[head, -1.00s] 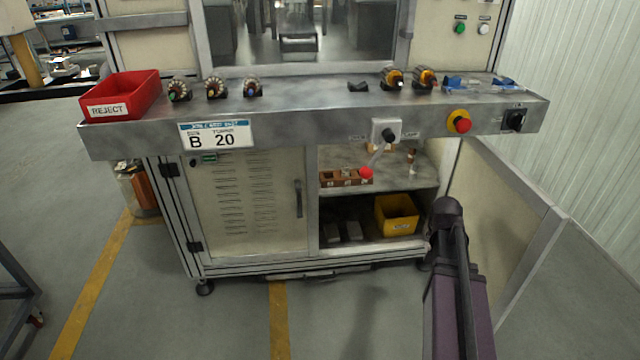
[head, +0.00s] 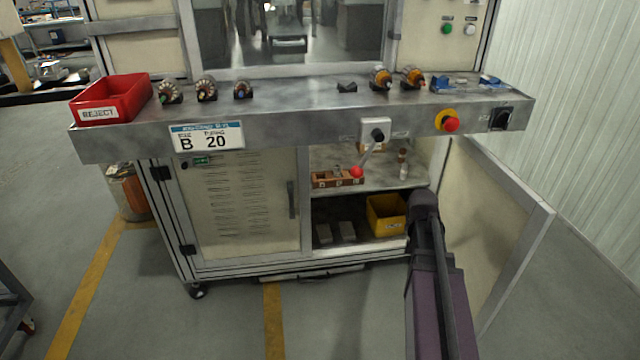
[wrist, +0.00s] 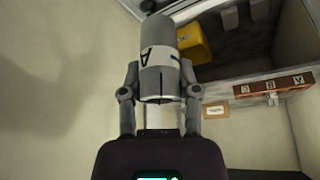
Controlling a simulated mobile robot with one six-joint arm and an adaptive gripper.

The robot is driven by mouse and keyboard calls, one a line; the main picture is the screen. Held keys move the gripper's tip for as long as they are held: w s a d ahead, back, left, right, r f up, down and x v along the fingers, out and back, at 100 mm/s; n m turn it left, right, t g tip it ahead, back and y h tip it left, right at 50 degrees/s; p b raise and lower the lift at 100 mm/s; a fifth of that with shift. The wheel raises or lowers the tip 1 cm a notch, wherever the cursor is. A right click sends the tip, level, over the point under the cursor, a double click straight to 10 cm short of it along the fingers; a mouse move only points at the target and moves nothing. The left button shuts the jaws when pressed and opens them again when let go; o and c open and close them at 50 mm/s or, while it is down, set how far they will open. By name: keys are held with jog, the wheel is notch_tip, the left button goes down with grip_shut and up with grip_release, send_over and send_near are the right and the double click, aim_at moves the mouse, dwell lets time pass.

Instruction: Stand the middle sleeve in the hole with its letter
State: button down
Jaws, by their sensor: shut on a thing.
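My gripper (wrist: 160,112) shows in the wrist view with its two fingers closed on the sides of a grey sleeve (wrist: 161,72). The sleeve carries a dark letter that looks like an A, turned in the picture. The brown hole block (wrist: 255,90) is at the right of the wrist view, apart from the sleeve, with pale letters on its face. A small grey piece (wrist: 272,99) shows at it. In the head view the block (head: 322,181) sits on the cabinet shelf, with a grey piece standing at its middle. The gripper is hidden in the head view.
A lever with a red knob (head: 357,172) hangs before the block. A yellow bin (head: 386,216) is below. The worktop edge (head: 310,128) overhangs the opening.

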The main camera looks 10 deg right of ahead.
jog(key=w+a+n+y, duration=0.1)
jog(key=w+a+n, duration=0.2)
jog(key=w+a, duration=0.7)
jog(key=w+a+n+y, duration=0.2)
jog(key=w+a+n, duration=0.2)
jog(key=w+a, duration=0.7)
jog(key=w+r, duration=0.1)
jog(key=w, duration=0.5)
jog(key=shift+t+p, duration=0.3)
jog(key=shift+p, duration=0.1)
jog(key=shift+w, duration=0.1)
